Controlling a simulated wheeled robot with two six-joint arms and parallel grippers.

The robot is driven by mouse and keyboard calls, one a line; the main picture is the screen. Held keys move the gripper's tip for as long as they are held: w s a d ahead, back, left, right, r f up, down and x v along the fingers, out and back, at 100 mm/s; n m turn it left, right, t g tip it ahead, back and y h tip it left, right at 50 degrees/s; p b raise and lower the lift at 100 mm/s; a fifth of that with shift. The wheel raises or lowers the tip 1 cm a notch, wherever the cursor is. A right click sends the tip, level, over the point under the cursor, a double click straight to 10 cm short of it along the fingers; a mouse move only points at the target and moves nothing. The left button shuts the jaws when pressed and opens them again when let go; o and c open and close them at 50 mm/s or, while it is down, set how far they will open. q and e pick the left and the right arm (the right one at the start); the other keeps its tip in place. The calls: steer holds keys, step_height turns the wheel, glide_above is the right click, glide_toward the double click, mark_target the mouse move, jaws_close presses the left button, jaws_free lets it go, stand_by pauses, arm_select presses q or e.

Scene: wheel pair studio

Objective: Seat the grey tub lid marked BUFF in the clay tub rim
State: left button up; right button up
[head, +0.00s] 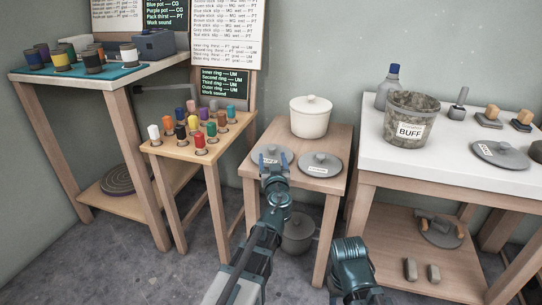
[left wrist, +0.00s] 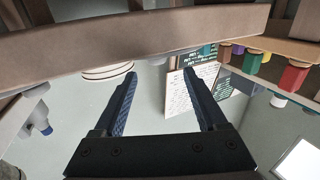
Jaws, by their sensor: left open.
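The clay tub (head: 405,104), a speckled grey-brown bucket labelled BUFF, stands open at the left end of the white-topped table. Three round grey lids with pale labels show: a left lid (head: 284,151) and a second lid (head: 320,158) on the small wooden table, and a third lid (head: 510,151) on the white-topped table. Their labels are too small to read surely. My left gripper (head: 272,160) is at the left lid, near the table's front edge, and covers part of it. In the left wrist view its fingers (left wrist: 160,95) are open with nothing between them. My right gripper does not show.
A white lidded crock (head: 310,117) stands behind the two lids. A blue-capped bottle (head: 388,88) is behind the tub, with tools (head: 489,117) to its right. A wooden edge (left wrist: 140,38) crosses the left wrist view.

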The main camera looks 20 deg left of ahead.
mark_target(272, 150)
arm_select(q)
steer(key=x, duration=0.4)
steer(key=shift+w+d+f, duration=0.1)
steer(key=shift+w+d, duration=0.15)
steer(key=shift+w, duration=0.15)
steer(key=shift+w+a, duration=0.2)
steer(key=shift+w, duration=0.05)
jaws_close()
